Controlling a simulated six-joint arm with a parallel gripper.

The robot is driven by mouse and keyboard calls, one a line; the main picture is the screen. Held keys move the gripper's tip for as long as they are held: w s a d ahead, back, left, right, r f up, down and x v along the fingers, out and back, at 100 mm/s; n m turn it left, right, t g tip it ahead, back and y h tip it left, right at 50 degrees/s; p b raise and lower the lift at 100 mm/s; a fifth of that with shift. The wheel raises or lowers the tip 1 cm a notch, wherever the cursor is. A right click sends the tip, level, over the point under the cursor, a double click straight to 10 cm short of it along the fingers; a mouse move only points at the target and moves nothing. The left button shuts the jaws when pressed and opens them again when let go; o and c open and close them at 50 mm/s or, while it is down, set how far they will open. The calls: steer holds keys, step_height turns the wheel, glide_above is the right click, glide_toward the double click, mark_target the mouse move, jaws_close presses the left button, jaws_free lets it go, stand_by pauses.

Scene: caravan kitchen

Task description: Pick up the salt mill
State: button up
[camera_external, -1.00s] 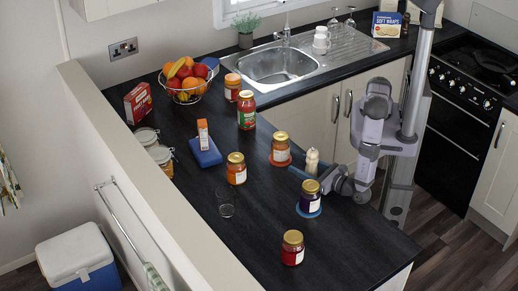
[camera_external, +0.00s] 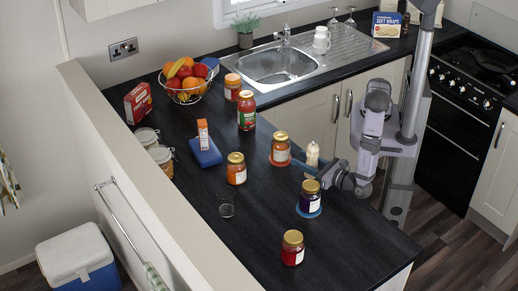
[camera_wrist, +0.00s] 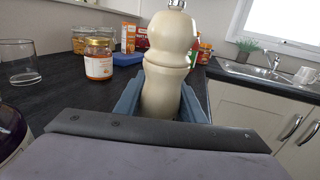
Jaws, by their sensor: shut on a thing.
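The salt mill (camera_external: 312,154) is a cream, turned mill with a metal knob on top. It stands upright near the right edge of the dark worktop. It fills the middle of the wrist view (camera_wrist: 169,62). My gripper (camera_external: 308,173) reaches it from the right, and its blue fingers are shut on the mill's lower body, one on each side. The mill's base is hidden behind my gripper in both views, so I cannot tell whether it touches the worktop.
An orange-filled jar (camera_external: 281,150) stands close left of the mill. A dark jar (camera_external: 310,195) on a blue coaster is just in front. A red jar (camera_external: 292,247), another orange jar (camera_external: 236,168) and a glass (camera_external: 226,204) stand farther off. The sink (camera_external: 280,66) is behind.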

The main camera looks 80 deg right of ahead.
step_height(320, 180, up, 8)
steer(key=b, duration=0.1)
steer(key=shift+f, duration=0.25)
